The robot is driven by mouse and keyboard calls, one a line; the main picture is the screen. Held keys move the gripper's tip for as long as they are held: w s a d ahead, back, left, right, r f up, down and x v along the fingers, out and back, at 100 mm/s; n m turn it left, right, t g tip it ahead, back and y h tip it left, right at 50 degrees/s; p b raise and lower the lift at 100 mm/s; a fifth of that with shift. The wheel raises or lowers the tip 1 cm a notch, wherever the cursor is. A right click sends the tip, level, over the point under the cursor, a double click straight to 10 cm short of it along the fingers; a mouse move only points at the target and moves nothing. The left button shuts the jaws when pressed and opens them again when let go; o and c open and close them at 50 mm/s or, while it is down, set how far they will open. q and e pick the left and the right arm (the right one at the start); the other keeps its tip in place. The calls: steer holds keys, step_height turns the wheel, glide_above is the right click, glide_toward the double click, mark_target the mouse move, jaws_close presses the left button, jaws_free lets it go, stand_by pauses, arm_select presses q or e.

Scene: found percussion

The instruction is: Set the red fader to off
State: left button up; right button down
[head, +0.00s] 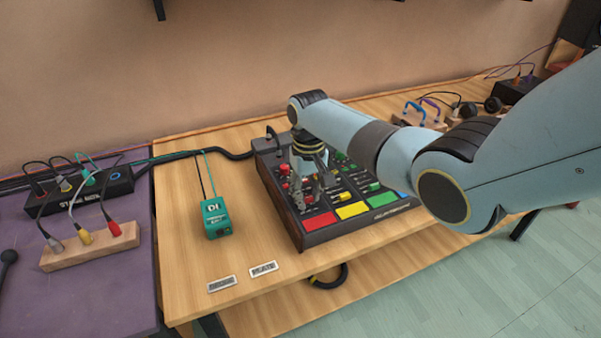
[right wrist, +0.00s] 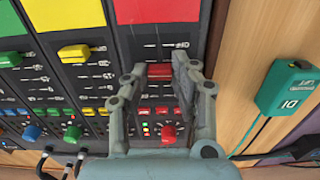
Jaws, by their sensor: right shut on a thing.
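The mixer (head: 357,225) is a dark box on the wooden table, with red, yellow, green and blue pads along its front. The red fader (right wrist: 160,71) is a small red cap in the column behind the red pad (head: 318,220). My right gripper (head: 312,199) reaches down over this column. In the right wrist view its fingers (right wrist: 160,72) stand on either side of the red fader and are shut on it. The fader sits in its track on the side toward the red pad. In the head view the fingers largely hide the fader. My left gripper is not in view.
The yellow fader (right wrist: 75,53) and green fader (right wrist: 10,59) are in neighbouring columns. A red knob (right wrist: 168,133) and small buttons lie behind the red fader. A green DI box (head: 216,217) stands left of the mixer. Two labels (head: 263,269) lie near the table's front edge.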

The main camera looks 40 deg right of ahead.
mark_target(308, 198)
steer(key=shift+s, duration=0.1)
steer(key=c, duration=1.1)
jaws_free()
step_height(308, 198, up, 12)
